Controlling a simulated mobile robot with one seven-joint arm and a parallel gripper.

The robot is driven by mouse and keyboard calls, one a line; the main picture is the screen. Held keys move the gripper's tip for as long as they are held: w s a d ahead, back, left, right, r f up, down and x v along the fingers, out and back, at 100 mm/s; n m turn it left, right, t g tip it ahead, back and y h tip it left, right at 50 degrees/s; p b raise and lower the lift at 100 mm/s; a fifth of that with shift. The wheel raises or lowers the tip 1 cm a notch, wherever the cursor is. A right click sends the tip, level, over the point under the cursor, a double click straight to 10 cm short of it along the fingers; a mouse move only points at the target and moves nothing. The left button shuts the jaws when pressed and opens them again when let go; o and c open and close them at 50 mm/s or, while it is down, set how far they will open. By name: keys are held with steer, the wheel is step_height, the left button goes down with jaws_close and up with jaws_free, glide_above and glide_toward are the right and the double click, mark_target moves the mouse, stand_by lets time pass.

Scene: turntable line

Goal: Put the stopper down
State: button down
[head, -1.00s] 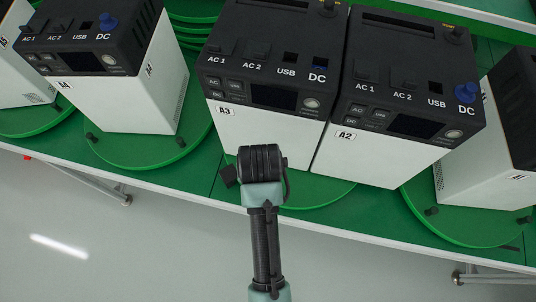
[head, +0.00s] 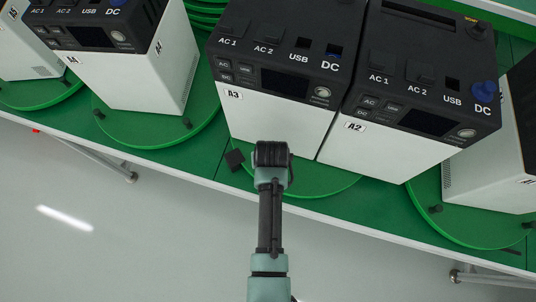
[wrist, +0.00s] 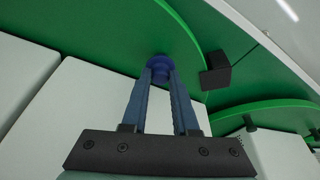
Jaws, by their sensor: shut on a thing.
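In the wrist view, a blue stopper (wrist: 160,68) with a round flange is between the tips of my gripper (wrist: 161,76). The gripper is shut on it, over green surface beside the white power stations. I cannot tell whether the stopper touches that surface. In the head view, my wrist (head: 272,155) is in front of station A3 (head: 275,115), near the table's front edge; it hides the fingertips and the stopper. The DC socket of A3 (head: 333,51) shows no raised stopper. Station A2 has a blue stopper (head: 484,92) at its DC socket.
A small black block (head: 235,159) lies on the green table left of my wrist; it also shows in the wrist view (wrist: 215,72). More stations stand on round green turntables left and right. Clear green table (head: 207,160) lies left of the block.

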steer(key=shift+f, duration=0.1)
steer(key=shift+f, duration=0.1)
steer(key=c, duration=0.7)
jaws_free()
steer(key=v, duration=1.2)
steer(key=shift+p, duration=0.3)
